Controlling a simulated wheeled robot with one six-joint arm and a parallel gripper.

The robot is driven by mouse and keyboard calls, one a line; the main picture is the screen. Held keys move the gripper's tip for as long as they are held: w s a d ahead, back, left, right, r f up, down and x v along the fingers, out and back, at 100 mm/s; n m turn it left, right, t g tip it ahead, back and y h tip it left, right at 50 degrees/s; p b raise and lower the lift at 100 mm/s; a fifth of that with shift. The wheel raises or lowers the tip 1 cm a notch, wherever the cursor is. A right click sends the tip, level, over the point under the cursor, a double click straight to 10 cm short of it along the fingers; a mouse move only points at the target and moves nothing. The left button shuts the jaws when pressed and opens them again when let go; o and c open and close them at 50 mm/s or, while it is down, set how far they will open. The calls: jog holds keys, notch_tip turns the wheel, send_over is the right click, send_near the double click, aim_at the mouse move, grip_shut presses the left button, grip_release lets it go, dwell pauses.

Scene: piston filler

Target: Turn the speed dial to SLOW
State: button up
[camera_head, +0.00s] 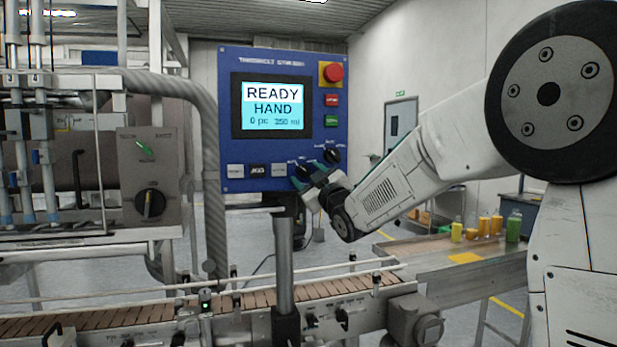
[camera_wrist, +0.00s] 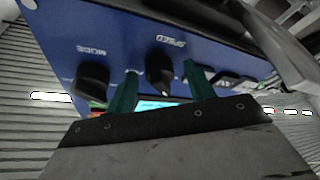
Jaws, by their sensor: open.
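The speed dial (camera_wrist: 160,75) is a black knob under an upside-down SPEED label in the wrist view. Its pale pointer mark faces the lower edge of that picture. My gripper (camera_wrist: 161,88) is open, with one teal finger on each side of the dial; I cannot tell whether either finger touches it. In the head view my gripper (camera_head: 314,174) is at the lower right of the blue control panel (camera_head: 230,165) and largely hides the dial. The SLOW marking is not readable in either view.
The black MODE knob (camera_wrist: 92,84) is just left of my fingers in the wrist view. The panel has a lit screen (camera_head: 271,106) reading READY HAND and a red stop button (camera_head: 333,72). A conveyor (camera_head: 150,309) runs below. Another dial (camera_head: 150,203) is on the filler at left.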

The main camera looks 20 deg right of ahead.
jog(key=shift+s, duration=0.1)
jog(key=v, duration=0.7)
jog(key=shift+s, duration=0.35)
jog(key=shift+f, duration=0.15)
jog(key=s+d+f+m+g+h, duration=0.25)
jog(key=f+g, duration=0.25)
jog(key=f, duration=0.3)
jog(key=s+d+f+m+g+h, duration=0.25)
jog(key=s+f+m+g, duration=0.2)
jog(key=f, duration=0.35)
jog(key=s+a+f+m+g, duration=0.1)
jog(key=s+g, duration=0.4)
jog(key=s, duration=1.2)
jog(key=s+a+f+m+g, duration=0.1)
jog(key=s+g, duration=0.4)
jog(key=s, duration=1.2)
jog(key=shift+s+a+f+m, duration=0.25)
jog(key=shift+a+f, duration=0.3)
jog(key=shift+a, duration=0.35)
